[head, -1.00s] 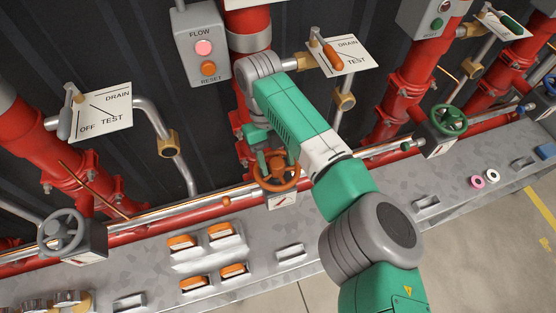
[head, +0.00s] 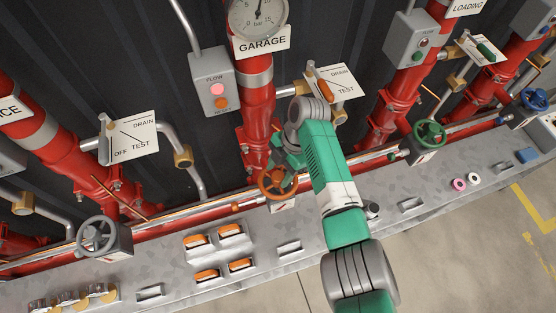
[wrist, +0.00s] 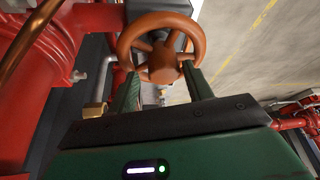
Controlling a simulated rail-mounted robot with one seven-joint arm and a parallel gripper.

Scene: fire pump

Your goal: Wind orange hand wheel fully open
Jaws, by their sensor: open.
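The orange hand wheel (head: 277,183) sits on the pipework below the red GARAGE pipe, just above the grey bench. In the wrist view the orange hand wheel (wrist: 162,66) is close, at top centre, with its hub and spokes facing me. My gripper (wrist: 163,92) is open, with one dark green finger at each side below the hub. The fingers reach toward the wheel; whether they touch its rim I cannot tell. In the head view my gripper (head: 284,163) is at the wheel's upper right side, its fingertips partly hidden.
A grey wheel (head: 97,235) is at left, a green wheel (head: 430,133) and a blue wheel (head: 535,99) at right. The FLOW box (head: 213,80) and an orange-handled DRAIN/TEST plate (head: 336,82) are above. Orange switches (head: 230,231) lie on the bench (head: 330,240).

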